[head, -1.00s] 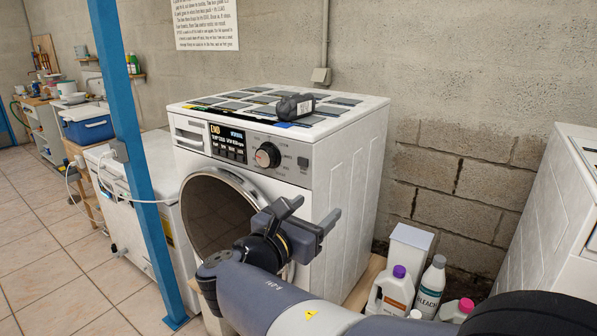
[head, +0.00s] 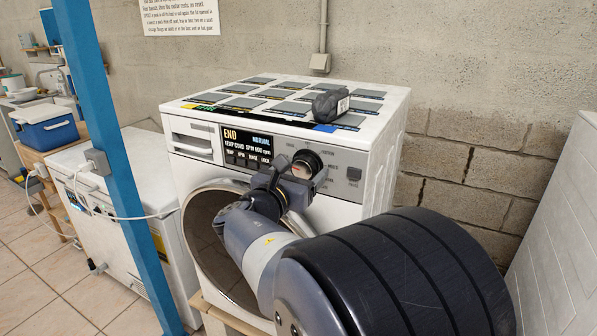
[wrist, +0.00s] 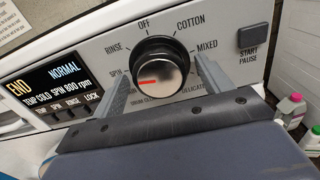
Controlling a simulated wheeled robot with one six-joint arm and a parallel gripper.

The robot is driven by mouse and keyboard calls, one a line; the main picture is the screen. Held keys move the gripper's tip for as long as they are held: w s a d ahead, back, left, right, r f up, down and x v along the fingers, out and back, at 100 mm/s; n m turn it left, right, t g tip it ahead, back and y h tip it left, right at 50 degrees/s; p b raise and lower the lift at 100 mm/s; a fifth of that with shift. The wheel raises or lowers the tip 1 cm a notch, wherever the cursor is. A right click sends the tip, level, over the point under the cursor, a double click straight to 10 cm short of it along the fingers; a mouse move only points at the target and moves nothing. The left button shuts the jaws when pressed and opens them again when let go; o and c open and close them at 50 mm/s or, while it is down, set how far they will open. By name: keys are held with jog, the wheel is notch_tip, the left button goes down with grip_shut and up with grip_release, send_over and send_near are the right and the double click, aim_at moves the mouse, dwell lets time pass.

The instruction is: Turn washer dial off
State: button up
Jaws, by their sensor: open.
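The washer (head: 350,185) is white and boxy, with a round door on its front. Its dial (head: 306,163) is a black knob with a silver face. In the wrist view the dial (wrist: 159,68) has a red mark pointing left, near the SPIN label; OFF is printed above it. My gripper (head: 301,176) is open in front of the dial, one finger to each side. In the wrist view the fingers of my gripper (wrist: 160,82) flank the knob with small gaps; I cannot tell whether either touches it.
The display (wrist: 52,88) reads END and NORMAL, and a START PAUSE button (wrist: 252,37) is right of the dial. A dark object (head: 329,104) lies on the washer top. A blue post (head: 112,150) stands left of the washer. Bottles (wrist: 290,106) stand low at the right.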

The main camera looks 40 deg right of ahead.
jog(key=shift+c, duration=0.4)
jog(key=c, duration=0.9)
jog(key=shift+f+m+b, duration=0.1)
jog(key=shift+m+b, duration=0.2)
jog(key=shift+b, duration=0.2)
jog(key=m+b, duration=0.2)
jog(key=b, duration=0.1)
jog(key=shift+f+m+b, duration=0.2)
jog(key=shift+m+b, duration=0.15)
jog(key=shift+m, duration=0.05)
jog(key=m+b, duration=0.4)
jog(key=b, duration=0.1)
jog(key=shift+m+b, duration=0.3)
jog(key=m+b, duration=0.4)
jog(key=b, duration=0.1)
jog(key=m+b, duration=0.3)
jog(key=shift+r+m, duration=0.25)
jog(key=shift+m, duration=0.05)
jog(key=shift+r+m, duration=0.1)
jog(key=shift+m, duration=0.2)
